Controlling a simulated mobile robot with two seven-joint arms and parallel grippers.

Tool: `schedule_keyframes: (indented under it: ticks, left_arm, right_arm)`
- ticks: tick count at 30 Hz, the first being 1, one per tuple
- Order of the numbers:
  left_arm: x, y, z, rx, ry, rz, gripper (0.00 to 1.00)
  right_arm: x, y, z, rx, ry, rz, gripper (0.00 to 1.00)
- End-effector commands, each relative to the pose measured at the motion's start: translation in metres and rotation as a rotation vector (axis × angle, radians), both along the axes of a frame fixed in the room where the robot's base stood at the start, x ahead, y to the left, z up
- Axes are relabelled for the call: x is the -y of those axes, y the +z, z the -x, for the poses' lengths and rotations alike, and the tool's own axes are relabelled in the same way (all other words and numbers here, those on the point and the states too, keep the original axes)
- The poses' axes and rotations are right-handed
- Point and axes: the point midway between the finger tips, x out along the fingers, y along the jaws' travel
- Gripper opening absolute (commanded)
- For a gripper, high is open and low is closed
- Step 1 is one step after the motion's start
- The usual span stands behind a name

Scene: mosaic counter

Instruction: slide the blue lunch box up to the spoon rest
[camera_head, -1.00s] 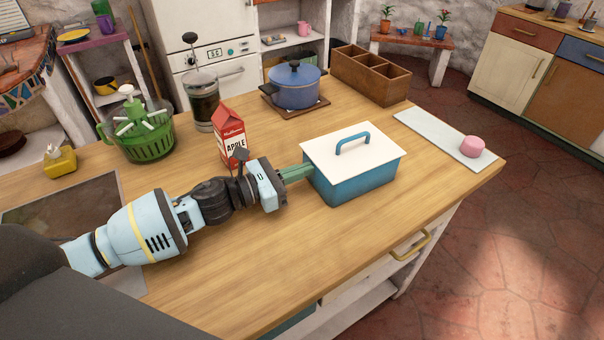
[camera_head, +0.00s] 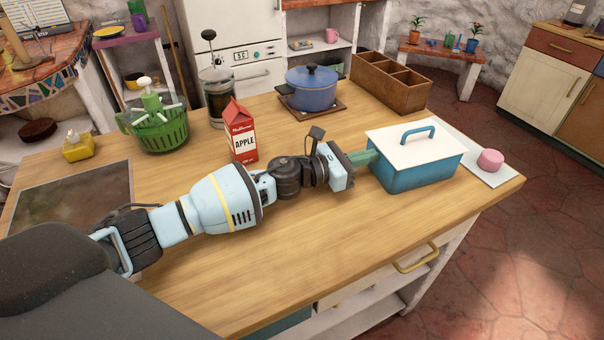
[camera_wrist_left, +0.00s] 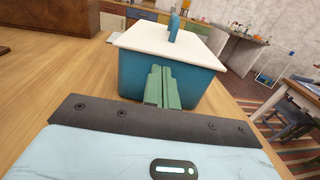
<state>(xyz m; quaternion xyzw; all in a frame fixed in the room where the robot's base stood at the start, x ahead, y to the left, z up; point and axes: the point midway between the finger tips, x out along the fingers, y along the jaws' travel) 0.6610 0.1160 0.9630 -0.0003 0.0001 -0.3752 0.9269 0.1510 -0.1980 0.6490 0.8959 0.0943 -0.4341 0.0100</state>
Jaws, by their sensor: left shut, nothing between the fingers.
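The blue lunch box (camera_head: 412,178) has a white lid with a blue handle and stands upright on the wooden counter. It also shows in the wrist view (camera_wrist_left: 195,82). My left gripper (camera_head: 368,160) is shut and empty, its green fingers against or very near the box's left side. The wrist view shows the fingertips (camera_wrist_left: 162,72) at the box wall. A pink round piece (camera_head: 490,160), perhaps the spoon rest, sits on a pale flat slab (camera_head: 491,178) just right of the box. The box hides part of the slab. My right gripper is not seen.
A red apple carton (camera_head: 241,138) stands behind my left arm. A blue pot (camera_head: 310,92) and a wooden divided box (camera_head: 390,83) are at the back. The counter's right edge is close beyond the slab. The front counter is clear.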

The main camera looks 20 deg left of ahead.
Motion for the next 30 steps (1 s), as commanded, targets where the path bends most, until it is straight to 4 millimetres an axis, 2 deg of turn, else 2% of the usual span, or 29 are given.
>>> schedule_keyframes:
  ticks: [14, 30]
  left_arm:
    - [0.0, 0.0, 0.0, 0.0, 0.001, -0.001, 0.0]
    - [-0.049, -0.002, 0.049, -0.001, 0.001, -0.001, 0.0]
  right_arm:
    - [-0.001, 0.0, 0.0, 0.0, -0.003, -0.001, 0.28]
    - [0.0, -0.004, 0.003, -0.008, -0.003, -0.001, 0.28]
